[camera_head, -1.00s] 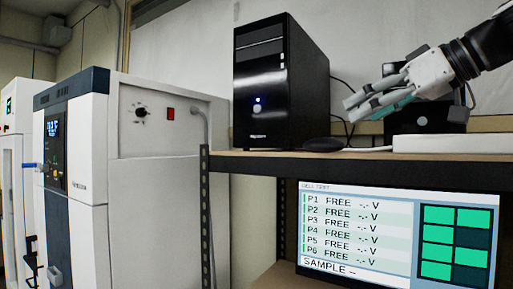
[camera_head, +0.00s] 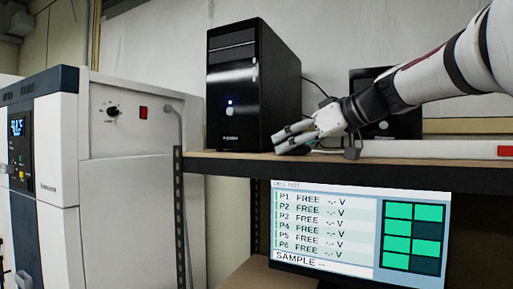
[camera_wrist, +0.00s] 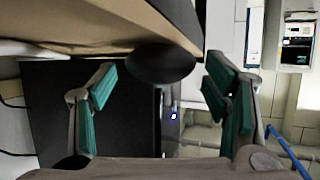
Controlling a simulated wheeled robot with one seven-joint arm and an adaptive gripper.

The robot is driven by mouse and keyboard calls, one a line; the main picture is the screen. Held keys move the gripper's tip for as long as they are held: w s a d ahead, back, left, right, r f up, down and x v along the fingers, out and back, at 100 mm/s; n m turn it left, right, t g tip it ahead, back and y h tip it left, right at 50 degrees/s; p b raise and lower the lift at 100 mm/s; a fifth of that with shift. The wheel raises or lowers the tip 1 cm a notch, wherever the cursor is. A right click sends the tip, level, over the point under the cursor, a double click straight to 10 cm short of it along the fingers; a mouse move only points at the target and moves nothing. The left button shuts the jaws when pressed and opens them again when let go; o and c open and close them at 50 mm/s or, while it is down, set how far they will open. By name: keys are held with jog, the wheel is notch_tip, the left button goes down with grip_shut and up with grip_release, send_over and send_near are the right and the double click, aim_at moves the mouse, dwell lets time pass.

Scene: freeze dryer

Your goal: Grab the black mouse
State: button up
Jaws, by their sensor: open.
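The black mouse (camera_wrist: 160,64) shows as a dark oval in the wrist view, by the edge of the wooden shelf (camera_wrist: 95,22). It lies beyond and between the two green-padded fingers of my gripper (camera_wrist: 161,84). My gripper is open, with a clear gap to each side of the mouse. In the head view my gripper (camera_head: 290,138) is low over the shelf, just right of the black computer tower (camera_head: 232,100). There the fingers largely hide the mouse. I cannot tell whether any finger touches it.
The tower stands close to my gripper's left in the head view. A black box (camera_head: 390,128) stands behind my arm. A monitor (camera_head: 350,235) is below the shelf, and white cabinets (camera_head: 130,190) stand left.

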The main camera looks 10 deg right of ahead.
jog(key=shift+c, duration=0.3)
jog(key=c, duration=1.2)
jog(key=shift+c, duration=0.2)
